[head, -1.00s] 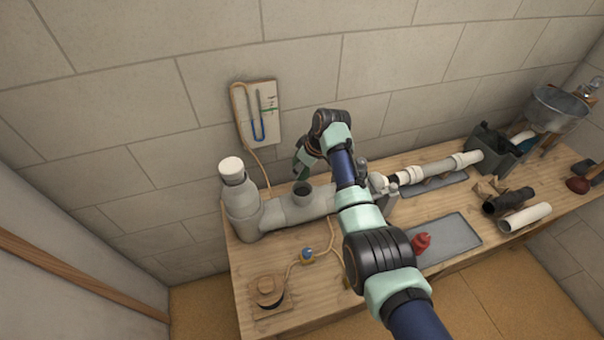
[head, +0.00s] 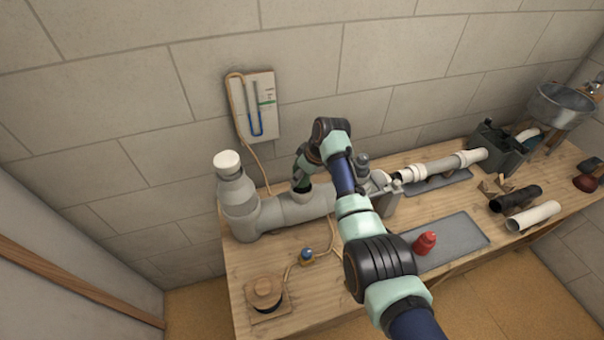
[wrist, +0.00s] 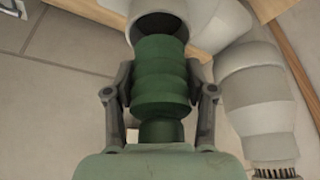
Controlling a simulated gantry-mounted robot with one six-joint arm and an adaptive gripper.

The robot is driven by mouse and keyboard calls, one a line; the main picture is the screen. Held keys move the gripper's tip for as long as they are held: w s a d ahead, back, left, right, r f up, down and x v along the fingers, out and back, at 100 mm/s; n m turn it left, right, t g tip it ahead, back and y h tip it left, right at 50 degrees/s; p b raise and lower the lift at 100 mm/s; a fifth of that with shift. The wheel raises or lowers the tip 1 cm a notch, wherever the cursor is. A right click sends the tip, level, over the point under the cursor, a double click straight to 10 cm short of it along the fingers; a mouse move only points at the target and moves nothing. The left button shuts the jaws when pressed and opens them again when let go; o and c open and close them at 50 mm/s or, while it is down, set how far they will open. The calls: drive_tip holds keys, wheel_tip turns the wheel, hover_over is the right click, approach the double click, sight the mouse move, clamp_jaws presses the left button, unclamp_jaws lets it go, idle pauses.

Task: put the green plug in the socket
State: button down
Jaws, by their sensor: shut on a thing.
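The green plug (wrist: 160,88) is ribbed and sits between the two fingers of my gripper (wrist: 160,74) in the wrist view. My gripper is shut on it. The plug's far end is at the mouth of the grey socket (wrist: 166,8), and part of the dark opening shows beyond it. I cannot tell how deep the end reaches. In the head view my gripper (head: 303,184) is right over the upright socket on the grey pipe (head: 300,207), and it hides the plug and the socket's mouth.
The grey pipe's tall capped end (head: 234,185) stands at left. A gauge board (head: 252,105) hangs on the wall behind. A red plug (head: 425,242) lies on a grey mat (head: 458,240). A blue-topped fitting (head: 307,254) with a hose is on the bench front.

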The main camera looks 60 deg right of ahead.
sight(302, 192)
drive_tip(key=shift+f+b, duration=0.85)
drive_tip(key=shift+f, duration=1)
drive_tip(key=shift+s+f+b, duration=0.1)
drive_tip(key=shift+f+b, duration=0.3)
drive_tip(key=shift+f, duration=0.4)
drive_tip(key=shift+c, duration=1.2)
unclamp_jaws()
drive_tip(key=shift+w+d+r, duration=0.15)
drive_tip(key=shift+w, duration=0.05)
drive_tip(key=shift+s, duration=0.1)
drive_tip(key=shift+r, duration=0.15)
drive_tip(key=v, duration=1.2)
